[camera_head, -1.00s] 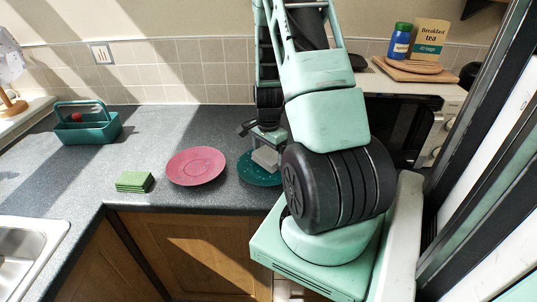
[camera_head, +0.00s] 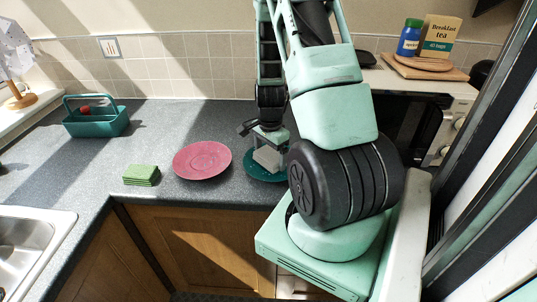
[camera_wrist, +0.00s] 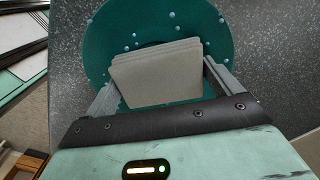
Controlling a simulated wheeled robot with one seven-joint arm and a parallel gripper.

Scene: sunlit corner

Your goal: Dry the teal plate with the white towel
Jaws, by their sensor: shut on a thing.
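The teal plate (camera_head: 254,174) lies on the worktop, partly hidden behind my arm in the head view. In the wrist view the teal plate (camera_wrist: 100,45) fills the upper middle, with several pale droplets on it. My gripper (camera_head: 266,152) is over the plate, shut on the folded white towel (camera_head: 267,160). In the wrist view my gripper (camera_wrist: 158,85) has a finger on each side of the towel (camera_wrist: 158,75), which looks greyish there. The towel is over the plate's near part; whether it touches the surface I cannot tell.
A pink plate (camera_head: 202,160) lies left of the teal plate, with green folded cloths or sponges (camera_head: 141,175) beyond it. A teal caddy (camera_head: 96,122) stands at the back left. A sink (camera_head: 28,240) is at front left. A microwave (camera_head: 430,125) stands to the right.

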